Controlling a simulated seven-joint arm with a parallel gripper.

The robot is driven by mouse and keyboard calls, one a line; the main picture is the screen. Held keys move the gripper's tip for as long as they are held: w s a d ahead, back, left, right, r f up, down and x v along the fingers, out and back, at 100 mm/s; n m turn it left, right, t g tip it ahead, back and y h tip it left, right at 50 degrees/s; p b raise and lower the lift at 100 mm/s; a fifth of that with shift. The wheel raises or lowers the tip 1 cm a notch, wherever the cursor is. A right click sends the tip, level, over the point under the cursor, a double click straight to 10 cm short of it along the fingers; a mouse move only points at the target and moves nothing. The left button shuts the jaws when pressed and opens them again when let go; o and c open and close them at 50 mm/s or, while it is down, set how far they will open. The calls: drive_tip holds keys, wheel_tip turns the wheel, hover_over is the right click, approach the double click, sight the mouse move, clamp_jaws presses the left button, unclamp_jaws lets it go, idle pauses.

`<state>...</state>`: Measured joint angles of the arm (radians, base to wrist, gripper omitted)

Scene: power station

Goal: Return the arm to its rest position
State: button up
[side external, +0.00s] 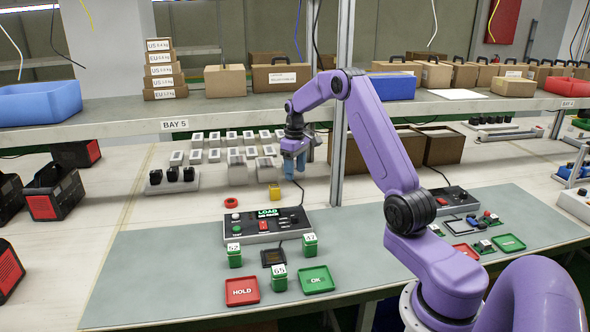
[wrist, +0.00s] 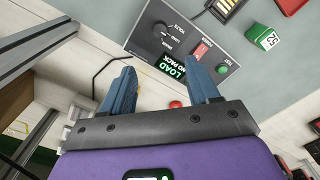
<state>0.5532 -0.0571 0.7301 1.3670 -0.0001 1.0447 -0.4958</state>
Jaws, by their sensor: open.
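My gripper (side external: 293,172) hangs, fingers down, above the white table, just behind the load tester box (side external: 262,225) and in front of the rows of white-topped blocks. In the wrist view, the two blue fingers of my gripper (wrist: 163,82) stand wide apart with nothing between them. The dark tester box with its lit green "LOAD NO PACK" display also shows in the wrist view (wrist: 172,35), beyond the fingertips. My purple arm is bent and reaches from the lower right, passing in front of the shelf post.
Three numbered green blocks, one at the left (side external: 235,258), stand around a dark pad (side external: 273,257). A red HOLD tray (side external: 242,291) and green OK tray (side external: 316,280) lie in front. A yellow block (side external: 274,191) and red ring (side external: 231,202) are near my gripper. A metal post (side external: 341,130) and shelf (side external: 230,112) stand close by.

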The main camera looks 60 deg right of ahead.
drive_tip(key=s+a+r+n, duration=0.2)
drive_tip(key=s+a, duration=0.1)
drive_tip(key=a, duration=0.6)
drive_tip(key=s+a+r+n, duration=0.2)
drive_tip(key=a, duration=0.8)
drive_tip(key=s+a+r+n, duration=0.2)
drive_tip(key=s+a+r, duration=0.1)
drive_tip(key=a, duration=0.6)
drive_tip(key=s+a+n, duration=0.2)
drive_tip(key=s+a, duration=0.2)
drive_tip(key=s, duration=0.3)
drive_tip(key=s+a+n, duration=0.1)
drive_tip(key=s+a, duration=0.2)
drive_tip(key=s, duration=0.5)
drive_tip(key=s+n, duration=0.3)
drive_tip(key=s, duration=0.9)
drive_tip(key=shift+s+d+f+n, duration=0.25)
drive_tip(key=shift+d+f+n, duration=0.05)
drive_tip(key=shift+d+f, duration=0.1)
